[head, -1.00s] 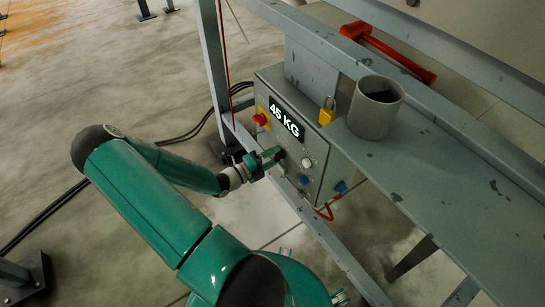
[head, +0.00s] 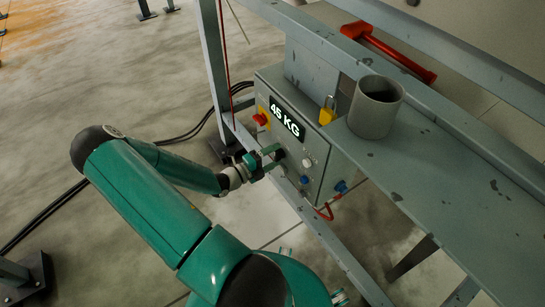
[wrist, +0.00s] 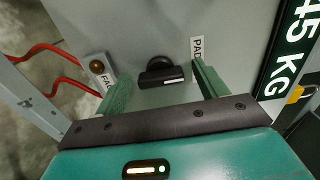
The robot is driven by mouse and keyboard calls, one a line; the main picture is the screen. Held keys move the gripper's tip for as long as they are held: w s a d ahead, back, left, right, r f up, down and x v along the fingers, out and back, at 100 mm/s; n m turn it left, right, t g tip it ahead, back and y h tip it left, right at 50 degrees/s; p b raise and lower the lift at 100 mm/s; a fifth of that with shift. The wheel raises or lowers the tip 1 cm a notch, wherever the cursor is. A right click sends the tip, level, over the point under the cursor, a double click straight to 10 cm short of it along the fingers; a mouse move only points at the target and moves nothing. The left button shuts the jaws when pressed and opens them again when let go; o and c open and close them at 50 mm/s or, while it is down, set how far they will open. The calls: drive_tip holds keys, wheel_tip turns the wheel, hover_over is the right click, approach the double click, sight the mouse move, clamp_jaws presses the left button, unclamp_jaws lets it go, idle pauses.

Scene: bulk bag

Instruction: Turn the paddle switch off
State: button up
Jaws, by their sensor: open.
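The paddle switch (wrist: 162,72) is a black knob with a handle on the grey control box (head: 318,157). In the wrist view it sits between my two green fingers, near the middle, beside a partly hidden label reading "PAD". My gripper (wrist: 158,90) is open, with one finger on each side of the switch and no clear contact. In the head view my gripper (head: 271,160) is at the front face of the box, below the "45 KG" display (head: 287,117), and the switch is partly hidden by it.
A red knob on yellow (head: 262,117), a white button (head: 307,163) and blue buttons share the box. A yellow padlock (head: 327,112) hangs near the top. A grey cup (head: 375,108) stands on the ledge, with a red hammer (head: 390,52) behind. Frame posts flank the box.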

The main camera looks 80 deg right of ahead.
drive_tip(key=shift+w, duration=0.1)
drive_tip(key=v, duration=1.3)
drive_tip(key=shift+w+a, duration=0.25)
drive_tip(key=shift+a, duration=0.05)
drive_tip(key=w+a+r+m+t+y, duration=0.4)
drive_tip(key=w+a+r+m, duration=0.1)
drive_tip(key=a+r+m, duration=0.35)
drive_tip(key=w+a+r+m+t+y, duration=0.3)
drive_tip(key=w+a+r+m+y, duration=0.3)
drive_tip(key=a+m, duration=0.35)
drive_tip(key=s+a+r+m+t+y, duration=0.2)
drive_tip(key=a+r+m+t, duration=0.8)
drive_tip(key=a+r, duration=0.8)
drive_tip(key=shift+a+r+y, duration=0.25)
drive_tip(key=shift+r+y, duration=0.2)
drive_tip(key=shift+y, duration=0.35)
